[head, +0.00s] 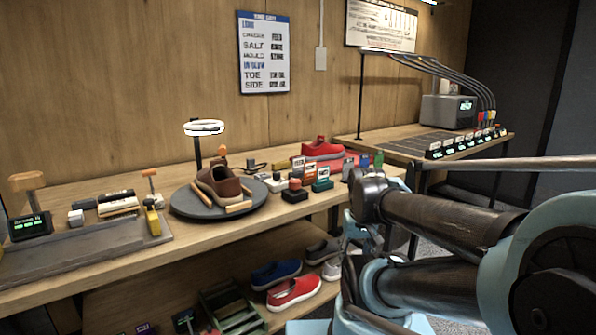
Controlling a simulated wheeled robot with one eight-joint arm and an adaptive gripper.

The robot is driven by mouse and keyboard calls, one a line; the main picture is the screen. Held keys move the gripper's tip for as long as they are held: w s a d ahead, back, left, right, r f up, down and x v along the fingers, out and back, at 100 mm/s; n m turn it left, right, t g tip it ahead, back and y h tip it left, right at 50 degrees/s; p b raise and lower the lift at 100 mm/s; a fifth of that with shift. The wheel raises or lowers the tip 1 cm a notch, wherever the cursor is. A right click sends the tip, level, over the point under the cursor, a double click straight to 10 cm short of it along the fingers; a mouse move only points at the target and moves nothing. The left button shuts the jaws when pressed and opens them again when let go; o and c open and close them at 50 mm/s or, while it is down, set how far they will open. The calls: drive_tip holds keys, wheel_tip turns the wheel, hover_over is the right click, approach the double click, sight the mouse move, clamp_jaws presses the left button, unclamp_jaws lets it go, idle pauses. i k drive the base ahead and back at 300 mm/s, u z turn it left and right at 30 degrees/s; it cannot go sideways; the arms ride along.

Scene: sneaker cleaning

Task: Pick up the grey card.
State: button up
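A small grey card (348,169) stands upright on the long wooden bench, near its right end. I cannot make out my gripper's fingertips among the light-blue and grey arm parts below the card. No contact between my arm and the card is clear.
A brown shoe (219,185) sits on a round turntable (181,206). A shelf below holds a blue shoe (276,274) and a red shoe (294,293). A second bench (402,146) carries a grey box (448,111).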

sight(298, 162)
drive_tip(key=k, duration=1.2)
drive_tip(key=z, duration=0.3)
drive_tip(key=i, duration=1.55)
drive_tip(key=u, duration=0.3)
